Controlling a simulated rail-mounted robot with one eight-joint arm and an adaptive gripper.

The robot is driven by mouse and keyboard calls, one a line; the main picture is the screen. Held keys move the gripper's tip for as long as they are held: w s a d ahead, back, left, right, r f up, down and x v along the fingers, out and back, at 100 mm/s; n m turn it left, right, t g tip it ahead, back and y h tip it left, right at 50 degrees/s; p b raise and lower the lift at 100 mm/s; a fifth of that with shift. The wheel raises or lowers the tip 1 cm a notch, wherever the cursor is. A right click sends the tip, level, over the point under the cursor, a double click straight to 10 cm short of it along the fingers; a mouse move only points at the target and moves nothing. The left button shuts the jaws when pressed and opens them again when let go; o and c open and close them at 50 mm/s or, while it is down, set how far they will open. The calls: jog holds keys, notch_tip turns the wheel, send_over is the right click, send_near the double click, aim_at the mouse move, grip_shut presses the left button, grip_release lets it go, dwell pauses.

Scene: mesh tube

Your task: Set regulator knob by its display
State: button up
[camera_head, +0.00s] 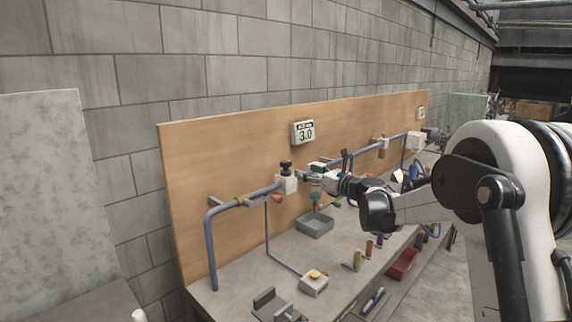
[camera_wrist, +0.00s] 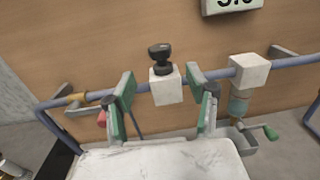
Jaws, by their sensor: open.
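The black regulator knob (camera_head: 286,166) stands upright on a white block (camera_head: 287,185) on the blue pipe. In the wrist view the knob (camera_wrist: 159,57) and its block (camera_wrist: 165,88) appear beyond and between my fingers. The white display (camera_head: 302,132) on the wooden board reads 3.0, with a small line above too small to read. In the wrist view the display (camera_wrist: 232,5) is cut off at the top. My gripper (camera_wrist: 160,77) is open and empty, its green-padded fingers apart. In the head view my gripper (camera_head: 318,172) is right of the knob, apart from it.
The blue pipe (camera_head: 233,203) runs along the wooden board (camera_head: 230,150). Right of the regulator are another white block (camera_wrist: 250,70) and a teal valve (camera_wrist: 238,103) with a green handle. A grey tray (camera_head: 315,226) sits below. A red handle (camera_wrist: 101,118) is at left.

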aim_at(290, 165)
jog(key=p+x, duration=0.1)
jog(key=x, duration=1)
jog(key=c, duration=1.2)
jog(key=shift+w+d, duration=0.1)
